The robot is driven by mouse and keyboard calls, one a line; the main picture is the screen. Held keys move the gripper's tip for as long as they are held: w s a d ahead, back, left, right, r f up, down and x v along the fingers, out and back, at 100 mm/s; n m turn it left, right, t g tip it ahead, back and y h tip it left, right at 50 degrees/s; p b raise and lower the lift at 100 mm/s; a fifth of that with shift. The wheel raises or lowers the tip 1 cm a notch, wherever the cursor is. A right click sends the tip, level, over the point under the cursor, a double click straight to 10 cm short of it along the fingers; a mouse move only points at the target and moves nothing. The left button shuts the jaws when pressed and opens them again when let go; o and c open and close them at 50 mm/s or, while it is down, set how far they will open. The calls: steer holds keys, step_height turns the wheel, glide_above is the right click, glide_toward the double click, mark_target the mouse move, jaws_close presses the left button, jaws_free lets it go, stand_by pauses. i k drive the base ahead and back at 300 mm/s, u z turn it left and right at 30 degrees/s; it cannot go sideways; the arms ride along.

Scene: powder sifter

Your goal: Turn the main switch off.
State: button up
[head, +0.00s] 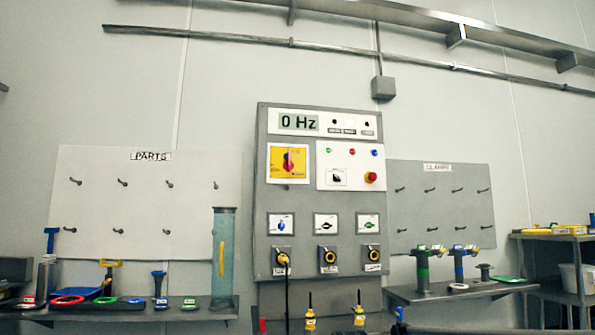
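The main switch (288,160) is a red rotary knob on a yellow square plate, at the upper left of the grey control cabinet (262,200). The knob looks roughly upright, but its markings are too small to read. The display (299,122) above it reads "0 Hz". My gripper is not in view, and nothing covers the switch.
A red emergency button (371,177) and a small black selector (336,181) sit right of the switch. A black cable (286,300) hangs from the left socket (281,257). Shelves with parts (130,313) and clamps (455,292) flank the cabinet. Yellow plugs (310,322) stand below.

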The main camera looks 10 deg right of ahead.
mark_target(288, 165)
steer(key=z, duration=1.8)
steer(key=k, duration=1.6)
steer(key=u, duration=1.35)
steer(key=i, duration=1)
